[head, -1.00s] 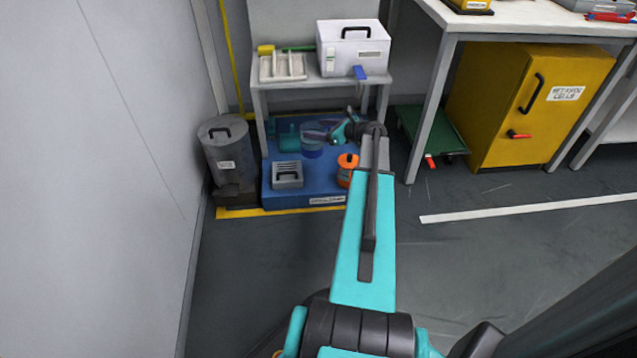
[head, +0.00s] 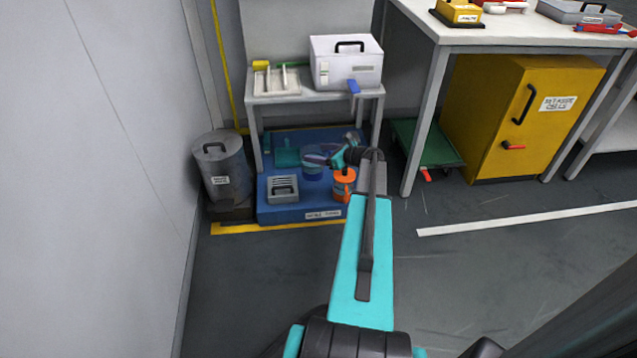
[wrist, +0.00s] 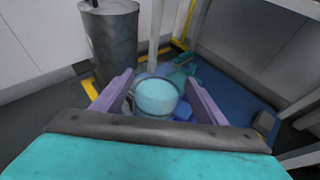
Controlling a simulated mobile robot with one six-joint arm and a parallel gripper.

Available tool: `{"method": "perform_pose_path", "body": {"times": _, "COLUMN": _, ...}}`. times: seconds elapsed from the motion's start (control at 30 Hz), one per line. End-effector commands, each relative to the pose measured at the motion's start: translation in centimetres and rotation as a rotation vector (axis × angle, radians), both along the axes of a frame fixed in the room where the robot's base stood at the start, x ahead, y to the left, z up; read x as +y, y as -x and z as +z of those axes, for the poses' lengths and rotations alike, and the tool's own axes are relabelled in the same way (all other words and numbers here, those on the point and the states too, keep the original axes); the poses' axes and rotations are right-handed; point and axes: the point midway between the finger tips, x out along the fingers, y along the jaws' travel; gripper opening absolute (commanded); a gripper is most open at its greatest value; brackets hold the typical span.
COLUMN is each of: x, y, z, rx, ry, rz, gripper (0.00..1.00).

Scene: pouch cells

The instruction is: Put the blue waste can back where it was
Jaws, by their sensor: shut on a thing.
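The blue waste can (head: 313,164) is a small, see-through-looking blue cylinder among the things on the blue platform (head: 300,214) under the small table. My gripper (head: 318,159) reaches in from the right and is shut on it. In the wrist view, the can (wrist: 156,97) stands between the two purple fingers of my gripper (wrist: 157,88), its pale blue-green round top facing the camera. The can looks about upright. I cannot tell whether its base touches the platform. My wrist hides part of the platform's right side.
An orange canister (head: 343,187) and a grey slotted box (head: 283,189) stand close by on the platform. A teal object (head: 286,156) is behind. A tall grey bin (head: 222,170) stands left, and the table's legs (head: 257,140) flank the space. The floor in front is clear.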

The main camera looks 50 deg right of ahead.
Motion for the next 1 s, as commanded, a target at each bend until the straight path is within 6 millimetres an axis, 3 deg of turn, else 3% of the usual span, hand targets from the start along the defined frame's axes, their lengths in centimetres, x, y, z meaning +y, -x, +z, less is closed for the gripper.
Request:
{"method": "perform_pose_path", "body": {"times": 0.2, "x": -0.1, "y": 0.0, "z": -4.1, "rx": -0.001, "ry": -0.001, "rz": 0.0, "gripper": 0.05}}
{"method": "perform_pose_path", "body": {"times": 0.43, "x": -0.1, "y": 0.0, "z": -7.5, "rx": -0.002, "ry": -0.001, "rz": 0.0, "gripper": 0.05}}
{"method": "perform_pose_path", "body": {"times": 1.0, "x": 0.0, "y": 0.0, "z": -8.6, "rx": -0.002, "ry": -0.001, "rz": 0.0, "gripper": 0.05}}
